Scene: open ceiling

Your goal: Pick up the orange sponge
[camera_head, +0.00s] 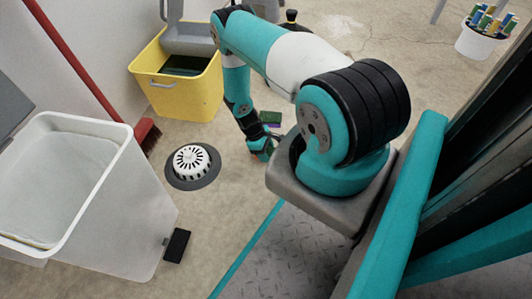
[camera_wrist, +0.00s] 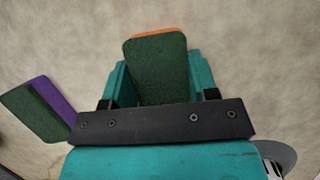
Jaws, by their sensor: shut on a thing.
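The orange sponge (camera_wrist: 157,68) shows in the wrist view with its dark green scouring face towards me and a thin orange edge at the top. It sits between the two teal fingers of my gripper (camera_wrist: 157,78), which is shut on it. In the head view my gripper (camera_head: 262,150) is low over the floor, and the sponge is mostly hidden there. I cannot tell whether the sponge touches the floor.
A purple and green sponge (camera_wrist: 42,107) lies left of my gripper in the wrist view. In the head view, a round floor drain (camera_head: 192,163), a yellow bucket (camera_head: 190,92), a white bin (camera_head: 125,215), a red broom (camera_head: 85,75) and a white pot (camera_head: 478,43) stand around.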

